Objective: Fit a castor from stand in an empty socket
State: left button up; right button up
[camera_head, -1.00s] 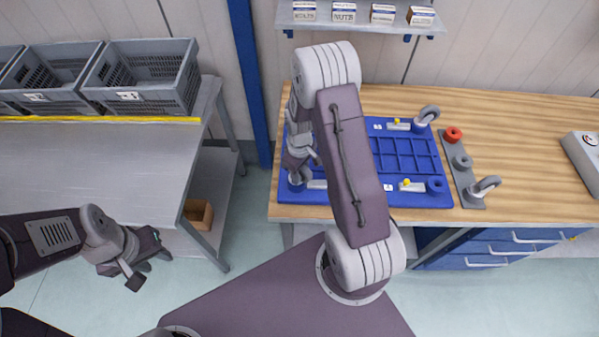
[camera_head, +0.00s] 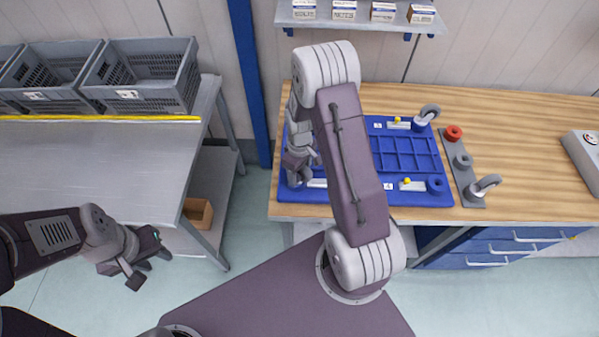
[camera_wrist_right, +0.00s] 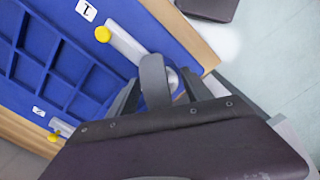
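A dark grey castor (camera_wrist_right: 154,78) shows between the fingers of my right gripper (camera_wrist_right: 160,88) in the wrist view. In the head view this gripper (camera_head: 297,174) is low over the near left corner of the blue board (camera_head: 350,197) and hides the socket there. The near right socket (camera_head: 437,185) is empty; a castor (camera_head: 427,114) sits at the far right corner. The grey stand (camera_head: 472,201) holds another castor (camera_head: 487,184). My left gripper (camera_head: 143,272) hangs open and empty.
Yellow-knobbed clamps (camera_head: 409,183) sit beside the board's sockets. My right arm hides the board's middle left. Grey crates (camera_head: 145,75) stand on the left table.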

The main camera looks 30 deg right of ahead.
notch_tip(320, 180, up, 9)
jog(key=shift+r+b, duration=0.1)
jog(key=shift+b, duration=0.65)
